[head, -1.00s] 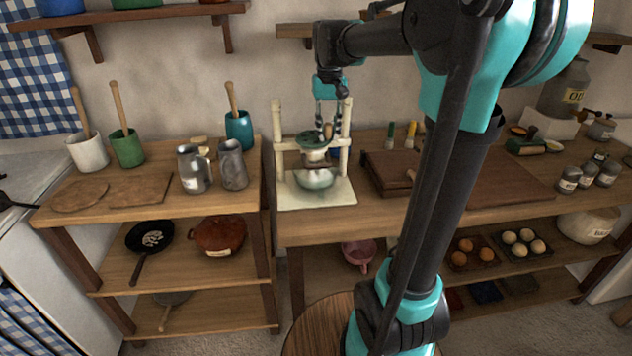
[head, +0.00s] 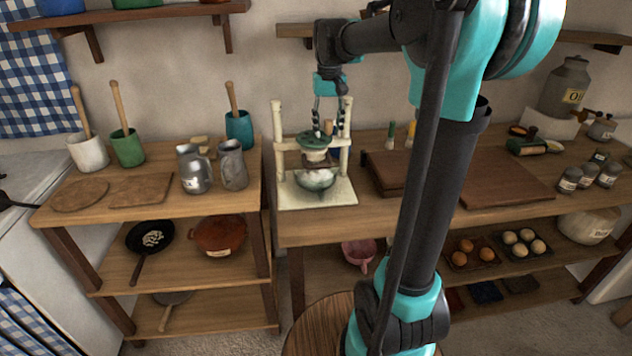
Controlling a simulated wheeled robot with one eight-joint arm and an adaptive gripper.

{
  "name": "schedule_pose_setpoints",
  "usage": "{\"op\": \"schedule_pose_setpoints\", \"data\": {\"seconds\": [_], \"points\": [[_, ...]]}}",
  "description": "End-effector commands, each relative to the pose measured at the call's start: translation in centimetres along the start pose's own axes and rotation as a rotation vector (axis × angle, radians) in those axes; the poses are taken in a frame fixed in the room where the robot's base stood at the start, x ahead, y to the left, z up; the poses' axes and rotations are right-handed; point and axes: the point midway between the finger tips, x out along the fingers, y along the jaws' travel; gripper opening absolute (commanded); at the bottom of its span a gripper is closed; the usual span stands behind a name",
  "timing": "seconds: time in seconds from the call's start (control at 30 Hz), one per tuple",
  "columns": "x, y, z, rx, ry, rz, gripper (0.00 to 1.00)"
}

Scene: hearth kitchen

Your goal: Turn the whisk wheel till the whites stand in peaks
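The whisk stand is a cream frame (head: 347,160) with two posts on a pale base, at the left end of the right-hand table. A green whisk wheel (head: 314,139) lies flat between the posts. Under it a pale glassy bowl (head: 315,181) sits on the base; how stiff the whites inside are is too small to tell. My gripper (head: 328,121) points down just above the back of the wheel, between the posts. Its two dark fingers show slightly apart. Whether they hold the wheel's knob is too small to tell.
Brown boards (head: 398,172) lie right of the stand. Metal jugs (head: 194,168) stand on the left table, near its right edge. Several small jars (head: 570,179) are at the far right. A pink pan (head: 359,253) is on the shelf below. My arm covers part of the right table.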

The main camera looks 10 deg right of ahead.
Motion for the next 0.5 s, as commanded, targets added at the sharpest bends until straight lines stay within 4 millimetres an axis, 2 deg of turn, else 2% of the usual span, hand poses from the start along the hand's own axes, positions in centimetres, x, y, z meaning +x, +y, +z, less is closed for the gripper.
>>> {"op": "schedule_pose_setpoints", "data": {"seconds": [0.23,0.5], "points": [[-0.4,0.0,0.0,0.000,0.000,0.001,0.41],[-2.8,0.1,0.0,0.001,0.000,0.001,0.41]]}}
